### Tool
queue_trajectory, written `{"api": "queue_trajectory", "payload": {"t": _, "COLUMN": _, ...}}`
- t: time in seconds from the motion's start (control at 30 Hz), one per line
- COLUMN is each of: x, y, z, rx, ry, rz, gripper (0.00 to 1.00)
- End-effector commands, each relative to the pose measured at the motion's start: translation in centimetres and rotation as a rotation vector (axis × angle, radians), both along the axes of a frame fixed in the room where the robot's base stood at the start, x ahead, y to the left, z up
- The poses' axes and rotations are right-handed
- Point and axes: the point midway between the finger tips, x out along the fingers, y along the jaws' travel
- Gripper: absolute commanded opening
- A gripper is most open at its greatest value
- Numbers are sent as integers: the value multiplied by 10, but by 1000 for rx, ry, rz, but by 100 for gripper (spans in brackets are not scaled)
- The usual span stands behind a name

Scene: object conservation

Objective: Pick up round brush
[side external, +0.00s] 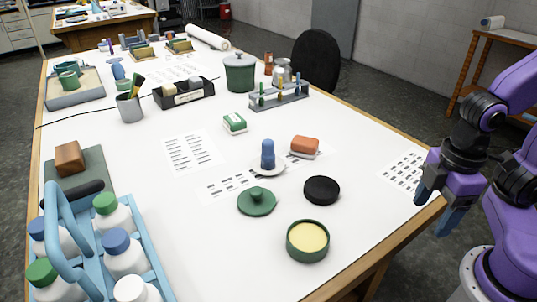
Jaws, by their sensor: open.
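A blue knob-like handle stands upright on a round white base (268,163) near the middle of the table; this looks most like the round brush, though its bristles cannot be made out. A flat black disc (322,190) lies to its right and nearer the camera. A green round lid-like piece with a knob (257,202) lies in front of it. My gripper (435,208) is at the right edge of the table, well apart from these things. Its blue fingers are spread and empty, pointing down.
An open green tin with yellow contents (308,241) stands in front. An orange-brown block (305,146) and a green-and-white block (235,124) lie nearby. A test-tube rack (279,97) stands behind. A blue bottle carrier (88,235) fills the front left. The table's right side is mostly clear.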

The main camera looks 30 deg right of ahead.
Motion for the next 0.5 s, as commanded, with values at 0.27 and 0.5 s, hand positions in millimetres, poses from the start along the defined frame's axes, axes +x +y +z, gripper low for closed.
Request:
{"api": "queue_trajectory", "payload": {"t": 0.27, "x": 6, "y": 5, "z": 3, "rx": -2, "ry": -1, "rz": 1, "gripper": 71}}
{"api": "queue_trajectory", "payload": {"t": 0.5, "x": 65, "y": 50, "z": 31, "rx": -26, "ry": -4, "rz": 22, "gripper": 71}}
